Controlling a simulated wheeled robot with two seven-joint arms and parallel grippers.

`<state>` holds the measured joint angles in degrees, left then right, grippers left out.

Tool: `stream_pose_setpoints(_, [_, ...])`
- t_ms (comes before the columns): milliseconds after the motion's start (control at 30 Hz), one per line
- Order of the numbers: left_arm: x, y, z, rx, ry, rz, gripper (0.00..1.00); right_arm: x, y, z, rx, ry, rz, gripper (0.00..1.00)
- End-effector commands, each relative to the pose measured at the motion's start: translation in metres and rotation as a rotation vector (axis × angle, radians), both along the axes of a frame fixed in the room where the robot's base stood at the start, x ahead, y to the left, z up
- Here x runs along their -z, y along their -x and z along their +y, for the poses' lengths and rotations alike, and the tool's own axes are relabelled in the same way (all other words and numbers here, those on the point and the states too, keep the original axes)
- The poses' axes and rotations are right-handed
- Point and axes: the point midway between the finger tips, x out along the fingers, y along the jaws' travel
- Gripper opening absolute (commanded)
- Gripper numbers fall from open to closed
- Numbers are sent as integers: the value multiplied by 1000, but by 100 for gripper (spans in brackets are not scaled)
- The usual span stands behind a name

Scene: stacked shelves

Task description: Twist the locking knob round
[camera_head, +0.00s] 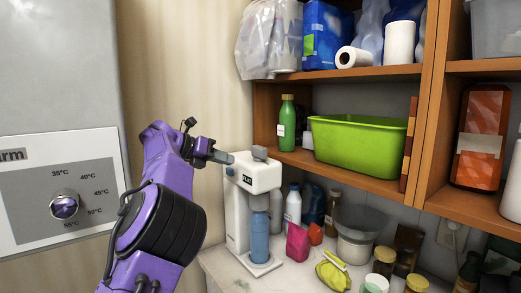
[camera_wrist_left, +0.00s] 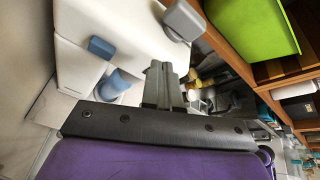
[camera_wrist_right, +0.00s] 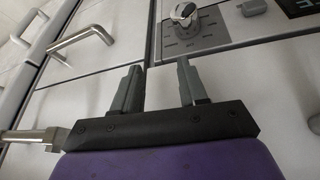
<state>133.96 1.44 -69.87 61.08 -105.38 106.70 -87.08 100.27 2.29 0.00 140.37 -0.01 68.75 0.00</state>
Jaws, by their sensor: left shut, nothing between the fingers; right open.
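A white dispenser machine (camera_head: 262,176) stands on the counter with a blue bottle (camera_head: 260,235) under its head. It has a grey knob (camera_head: 260,152) on top and a small blue-grey knob (camera_head: 229,171) on its side. I cannot tell which of them is the locking knob. In the left wrist view the grey knob (camera_wrist_left: 183,20) and the blue-grey knob (camera_wrist_left: 101,47) both lie beyond the fingers. My left gripper (camera_head: 222,157) is shut and empty, close to the machine's upper left, with no clear contact. My right gripper (camera_wrist_right: 160,68) is open and empty.
A wooden shelf (camera_head: 335,76) with a green tub (camera_head: 358,145) is right of the machine. Bottles and jars crowd the counter there. A grey panel with a temperature dial (camera_head: 64,206) is at left. The right gripper faces cabinet fronts with another dial (camera_wrist_right: 184,14).

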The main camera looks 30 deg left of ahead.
Motion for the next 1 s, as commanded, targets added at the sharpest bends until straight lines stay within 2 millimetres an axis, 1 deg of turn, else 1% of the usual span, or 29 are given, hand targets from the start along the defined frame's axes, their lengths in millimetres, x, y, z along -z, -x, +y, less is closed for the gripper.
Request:
stream_pose_setpoints(33, [-34, 10, -4, 50, -168, -45, 0, 1, 0, 0, 0, 0, 0, 43])
stream_pose_setpoints(100, [-63, 22, -7, 99, -346, -79, 0, 2, 0, 0, 0, 0, 0, 43])
stream_pose_setpoints(133, [-71, 26, -8, 113, -396, -86, 0, 1, 0, 0, 0, 0, 0, 43])
stream_pose_setpoints(200, [-79, 28, -9, 130, -459, -94, 0, -1, 0, 0, 0, 0, 0, 43])
stream_pose_setpoints(267, [-78, 24, -12, 135, -471, -94, 0, -4, 0, 0, 0, 0, 0, 43])
stream_pose_setpoints(600, [-47, -30, -34, 136, -465, -93, 0, -36, 0, 0, 0, 0, 0, 43])
stream_pose_setpoints(700, [-39, -41, -39, 136, -463, -94, 0, -43, 0, 0, 0, 0, 0, 43])
stream_pose_setpoints(833, [-32, -49, -43, 134, -463, -96, 0, -45, 0, 0, 0, 0, 0, 43])
stream_pose_setpoints(1000, [-29, -51, -43, 134, -462, -95, 0, -45, 0, 0, 0, 0, 0, 43])
